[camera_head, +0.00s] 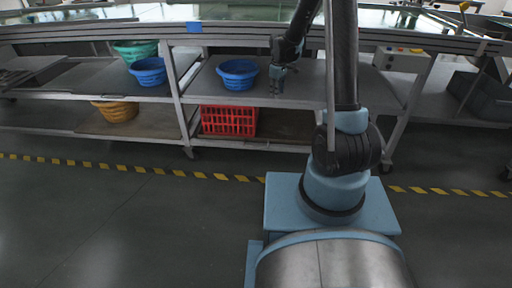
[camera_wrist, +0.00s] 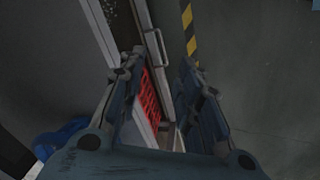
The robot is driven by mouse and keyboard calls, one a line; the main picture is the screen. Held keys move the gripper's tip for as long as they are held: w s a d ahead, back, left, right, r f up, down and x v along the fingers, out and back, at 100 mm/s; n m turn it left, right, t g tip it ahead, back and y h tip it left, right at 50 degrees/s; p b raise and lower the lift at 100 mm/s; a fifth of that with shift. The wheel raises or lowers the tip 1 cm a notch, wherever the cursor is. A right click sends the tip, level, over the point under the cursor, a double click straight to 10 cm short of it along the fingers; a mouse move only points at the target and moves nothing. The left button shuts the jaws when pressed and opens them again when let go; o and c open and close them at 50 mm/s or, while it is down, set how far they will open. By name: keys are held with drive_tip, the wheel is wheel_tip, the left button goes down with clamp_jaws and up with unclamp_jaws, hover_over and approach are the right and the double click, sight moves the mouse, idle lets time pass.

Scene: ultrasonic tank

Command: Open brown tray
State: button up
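No thing that is clearly a brown tray shows. Brown panels lie on the lower shelf, one at the right (camera_head: 287,124) and one at the left (camera_head: 155,124); I cannot tell whether either is a tray. My gripper (camera_head: 278,82) hangs beside the blue basket (camera_head: 238,75) on the middle shelf, to its right. In the wrist view my gripper (camera_wrist: 158,68) is open, with its two fingers apart. The red crate (camera_wrist: 149,98) shows beyond and between the fingers, and nothing is seen held.
The red crate (camera_head: 229,121) stands on the lower shelf. A second blue basket (camera_head: 148,72), a green basket (camera_head: 136,50) and an orange basket (camera_head: 117,111) are at the left. A control box (camera_head: 400,60) is at the right. The floor before the rack is clear.

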drive_tip(key=w+a+f+n, duration=0.2)
drive_tip(key=a+f, duration=0.2)
drive_tip(key=f, duration=0.5)
drive_tip(key=w+a+f+n, duration=0.2)
drive_tip(key=w+a+f, duration=0.15)
drive_tip(key=f, duration=0.55)
drive_tip(key=w+a+f+n, duration=0.15)
drive_tip(key=a+f, duration=0.25)
drive_tip(key=f, duration=0.5)
drive_tip(key=w+f, duration=0.1)
drive_tip(key=f, duration=0.5)
drive_tip(key=w+f, duration=0.1)
drive_tip(key=f, duration=0.4)
drive_tip(key=w+f, duration=0.1)
drive_tip(key=f, duration=0.5)
drive_tip(key=shift+w+f, duration=0.2)
drive_tip(key=shift+f, duration=0.1)
clamp_jaws()
drive_tip(key=shift+d, duration=0.15)
